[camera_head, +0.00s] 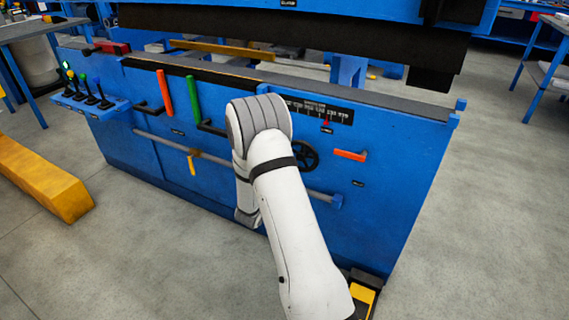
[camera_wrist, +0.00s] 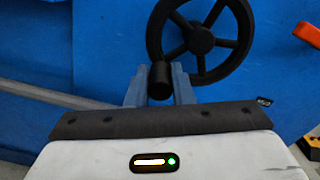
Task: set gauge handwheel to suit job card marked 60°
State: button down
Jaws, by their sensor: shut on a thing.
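The black spoked handwheel (camera_head: 305,156) is on the front of the blue machine, partly hidden by my arm. It also fills the top of the wrist view (camera_wrist: 201,40). Its black crank handle (camera_wrist: 160,84) sticks out at the wheel's lower left. My gripper (camera_wrist: 159,76) is shut on this handle, one finger on each side; my arm hides it in the head view. The black gauge scale (camera_head: 335,112) with white marks lies above the wheel, with a red pointer (camera_head: 326,124) below it. Its figures are too small to read surely. I cannot make out a job card.
An orange-red lever (camera_head: 350,155) projects right of the wheel, also at the wrist view's right edge (camera_wrist: 308,34). Red (camera_head: 165,93) and green (camera_head: 193,98) handles stand to the left. A grey bar (camera_head: 220,159) runs below. A yellow-black pedal (camera_head: 362,298) is on the floor.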

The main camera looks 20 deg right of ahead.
jog(key=shift+s+d+f+n+p, duration=0.3)
jog(key=shift+s+n+p, duration=0.15)
jog(key=shift+n+p, duration=0.7)
jog(key=shift+s+d+f+n+p, duration=0.25)
jog(key=shift+s+n+p, duration=0.35)
jog(key=shift+n, duration=0.9)
jog(key=shift+s+d+f+n+p, duration=0.2)
jog(key=shift+s+d+n+p, duration=0.15)
jog(key=shift+n+p, duration=0.9)
jog(key=c, duration=1.3)
grip_release()
jog(key=p+v, duration=0.1)
jog(key=v, duration=0.6)
jog(key=shift+s+a, duration=0.25)
jog(key=shift+a, duration=0.05)
